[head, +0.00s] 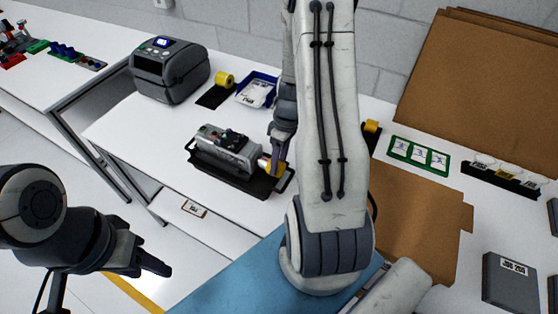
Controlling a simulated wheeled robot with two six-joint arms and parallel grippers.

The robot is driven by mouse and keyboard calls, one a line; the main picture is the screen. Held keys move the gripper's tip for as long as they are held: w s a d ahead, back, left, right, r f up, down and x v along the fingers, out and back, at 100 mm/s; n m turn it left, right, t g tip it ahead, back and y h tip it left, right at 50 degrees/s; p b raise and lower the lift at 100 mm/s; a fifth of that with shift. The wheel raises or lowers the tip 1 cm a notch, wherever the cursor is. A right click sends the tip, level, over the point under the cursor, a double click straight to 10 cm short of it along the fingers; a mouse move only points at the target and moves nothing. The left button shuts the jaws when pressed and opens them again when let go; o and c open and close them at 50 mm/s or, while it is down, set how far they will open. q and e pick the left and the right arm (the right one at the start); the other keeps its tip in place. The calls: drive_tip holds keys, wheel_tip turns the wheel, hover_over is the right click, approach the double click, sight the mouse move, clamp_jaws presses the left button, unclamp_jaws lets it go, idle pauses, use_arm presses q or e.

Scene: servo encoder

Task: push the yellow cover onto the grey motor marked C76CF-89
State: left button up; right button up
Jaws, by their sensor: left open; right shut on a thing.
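The grey motor (226,152) lies on its side in a black cradle (268,190) on the white table; no marking on it is legible. The yellow cover (265,163) is at the motor's right end, lined up with it. I cannot tell how far it sits over the end. My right gripper (279,160) is shut on the yellow cover, and its fingers partly hide it. My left gripper (150,262) is open and empty, low at the left, away from the motor and off the table.
A dark label printer (170,72) stands behind the cradle, with a yellow part (224,80) and a blue tray (262,86) to its right. My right arm hides the middle of the table. Cardboard (425,208), a green-framed card (419,155) and a grey box (509,283) are at the right.

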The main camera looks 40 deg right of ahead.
sight(267, 159)
drive_tip(key=shift+w+a+b, duration=0.15)
drive_tip(key=shift+w+a, duration=0.2)
drive_tip(key=shift+w, duration=0.5)
drive_tip(key=shift+w+a+b, duration=0.15)
drive_tip(key=shift+w+a, duration=0.2)
drive_tip(key=shift+w, duration=0.45)
idle(3.3)
drive_tip(key=o, duration=1.4)
drive_tip(key=shift+c, duration=0.2)
drive_tip(key=b+v, duration=0.1)
drive_tip(key=v, duration=0.9)
drive_tip(key=shift+r+b, duration=0.25)
drive_tip(key=shift+b, duration=0.15)
drive_tip(key=a+r+n, duration=0.1)
drive_tip(key=a+r, duration=0.2)
drive_tip(key=a, duration=0.9)
drive_tip(key=s+a+r+n+h+b, duration=0.1)
drive_tip(key=s+a, duration=1.5)
drive_tip(key=s, duration=0.1)
drive_tip(key=shift+s+a+n+t+h, duration=0.2)
drive_tip(key=shift+a+n+t+h, duration=0.15)
drive_tip(key=shift+n+t+h, duration=0.05)
